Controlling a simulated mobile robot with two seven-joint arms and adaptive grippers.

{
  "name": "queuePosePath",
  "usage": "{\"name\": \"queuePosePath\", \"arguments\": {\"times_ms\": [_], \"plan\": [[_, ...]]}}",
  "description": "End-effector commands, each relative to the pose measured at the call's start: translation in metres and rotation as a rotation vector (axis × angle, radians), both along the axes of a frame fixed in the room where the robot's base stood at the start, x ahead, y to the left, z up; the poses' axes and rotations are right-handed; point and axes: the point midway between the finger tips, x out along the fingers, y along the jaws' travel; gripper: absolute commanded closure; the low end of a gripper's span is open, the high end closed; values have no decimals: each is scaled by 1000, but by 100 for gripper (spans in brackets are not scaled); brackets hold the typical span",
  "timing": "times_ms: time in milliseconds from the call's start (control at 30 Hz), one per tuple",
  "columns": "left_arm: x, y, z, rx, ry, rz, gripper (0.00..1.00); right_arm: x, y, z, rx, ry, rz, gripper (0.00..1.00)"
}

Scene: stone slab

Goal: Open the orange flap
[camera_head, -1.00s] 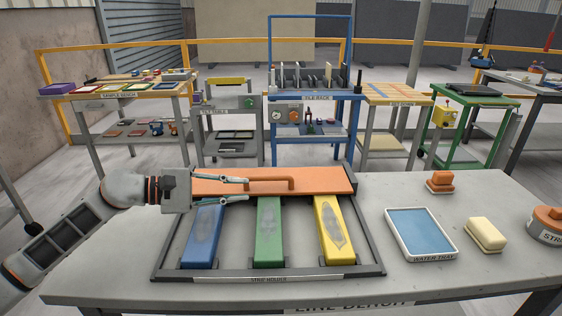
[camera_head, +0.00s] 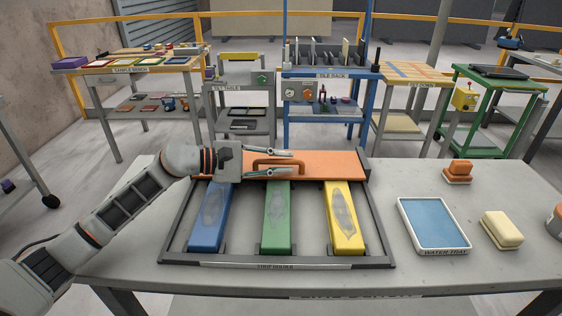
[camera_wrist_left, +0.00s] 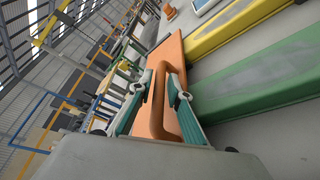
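The orange flap (camera_head: 338,166) lies across the back of the strip holder (camera_head: 386,228), over the far ends of the strips. It carries an orange bar handle (camera_head: 279,162), which also shows in the left wrist view (camera_wrist_left: 157,118). My left gripper (camera_head: 296,164) is open, with one finger on the far side of the handle and one on the near side. In the left wrist view the fingers (camera_wrist_left: 165,88) straddle the bar, with gaps visible. My right gripper is not in view.
Blue (camera_head: 210,217), green (camera_head: 277,218) and yellow (camera_head: 343,218) strips lie in the holder. A water tray (camera_head: 433,247), a cream block (camera_head: 502,230) and an orange block (camera_head: 458,171) stand to the right. Other benches stand behind.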

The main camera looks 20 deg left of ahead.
Motion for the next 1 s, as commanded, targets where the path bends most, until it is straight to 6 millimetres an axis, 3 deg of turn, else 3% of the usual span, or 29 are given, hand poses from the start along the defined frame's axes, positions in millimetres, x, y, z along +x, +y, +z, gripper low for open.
{"name": "queuePosePath", "arguments": {"times_ms": [233,300,667,1000], "plan": [[0,-1,-1,0,1,0,82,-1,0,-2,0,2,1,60],[0,-1,-1,0,1,0,100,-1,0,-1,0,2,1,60],[1,0,2,-5,19,0,100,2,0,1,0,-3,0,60],[9,3,26,-54,189,2,100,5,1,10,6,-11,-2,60]]}}
